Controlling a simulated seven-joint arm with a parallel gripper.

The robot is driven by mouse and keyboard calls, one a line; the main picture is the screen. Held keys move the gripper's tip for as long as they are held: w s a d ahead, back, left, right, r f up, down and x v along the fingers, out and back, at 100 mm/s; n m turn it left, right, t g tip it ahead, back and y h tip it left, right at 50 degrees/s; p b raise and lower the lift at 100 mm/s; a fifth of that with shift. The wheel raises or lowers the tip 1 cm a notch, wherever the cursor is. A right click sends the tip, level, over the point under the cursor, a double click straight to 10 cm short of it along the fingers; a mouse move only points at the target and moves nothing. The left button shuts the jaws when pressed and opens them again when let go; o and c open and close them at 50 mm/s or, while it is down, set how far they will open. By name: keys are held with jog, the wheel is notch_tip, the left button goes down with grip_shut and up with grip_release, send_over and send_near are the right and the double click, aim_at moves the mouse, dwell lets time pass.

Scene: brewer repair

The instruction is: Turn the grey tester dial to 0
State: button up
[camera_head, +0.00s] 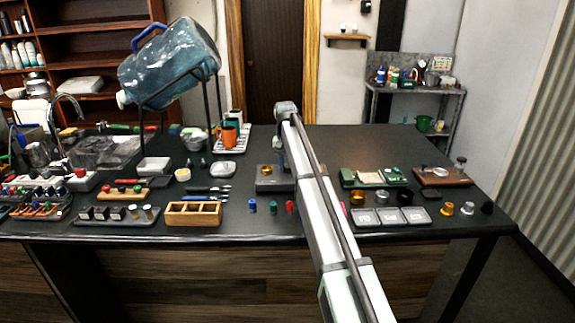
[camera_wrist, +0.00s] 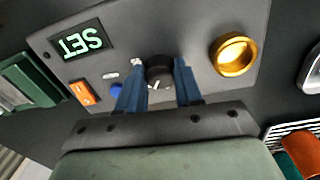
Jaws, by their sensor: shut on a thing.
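The grey tester (camera_wrist: 205,75) lies flat on the dark table; it also shows in the head view (camera_head: 268,185), partly hidden behind my arm. Its dark dial (camera_wrist: 159,72) has a pale pointer mark and sits between the two blue fingers of my gripper (camera_wrist: 158,84). The fingers are shut on the dial, one on each side. A lit green display (camera_wrist: 81,41) reads SET, upside down in the wrist view. No scale numbers around the dial can be made out.
The tester bears a gold ring (camera_wrist: 234,54), an orange switch (camera_wrist: 83,92) and a blue button (camera_wrist: 116,90). A green board (camera_head: 350,178) stands to its right. A rack with cups (camera_head: 230,140) is behind left. Small coloured parts (camera_head: 270,206) stand in front.

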aim_at(287, 167)
jog(key=n, duration=0.4)
jog(key=shift+n, duration=0.3)
jog(key=shift+d+n, duration=0.1)
jog(key=shift+n, duration=1.5)
jog(key=o, duration=1)
jog(key=shift+r, duration=0.1)
jog(key=r, duration=1.3)
jog(key=shift+s+a+r, duration=0.2)
jog(key=shift+a+r, duration=0.05)
jog(key=shift+r, duration=0.05)
